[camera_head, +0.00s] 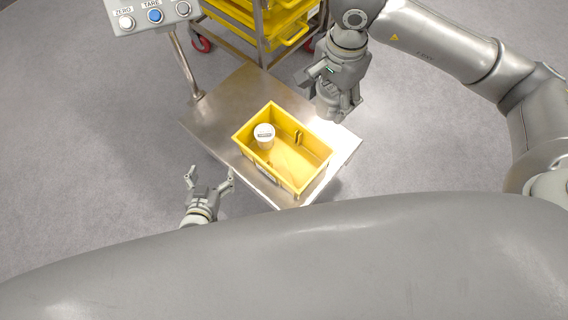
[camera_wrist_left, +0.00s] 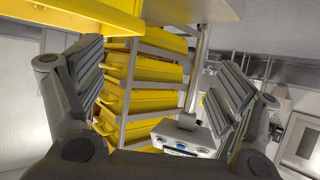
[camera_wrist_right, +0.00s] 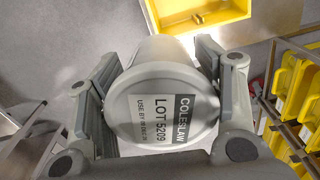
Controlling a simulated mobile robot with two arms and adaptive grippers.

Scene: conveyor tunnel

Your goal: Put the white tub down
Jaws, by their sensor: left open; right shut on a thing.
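My right gripper (camera_head: 338,100) is shut on a white tub (camera_wrist_right: 165,105). The tub's lid faces the right wrist camera, with a label reading COLESLAW, LOT 5209. In the head view the gripper largely hides this tub; it is held near the far right side of a yellow crate (camera_head: 318,153). The crate sits on a steel platform (camera_head: 221,108), and another white tub (camera_head: 264,131) stands upright inside it at the left end. The rest of the crate floor looks clear. My left gripper (camera_head: 209,178) is open and empty, left of the platform.
A rack with yellow crates (camera_head: 287,35) stands behind the platform, also seen in the left wrist view (camera_wrist_left: 150,75). A scale panel with ZERO and TARE buttons (camera_head: 153,15) stands on a post (camera_head: 184,65) at the platform's far left. Open grey floor lies left.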

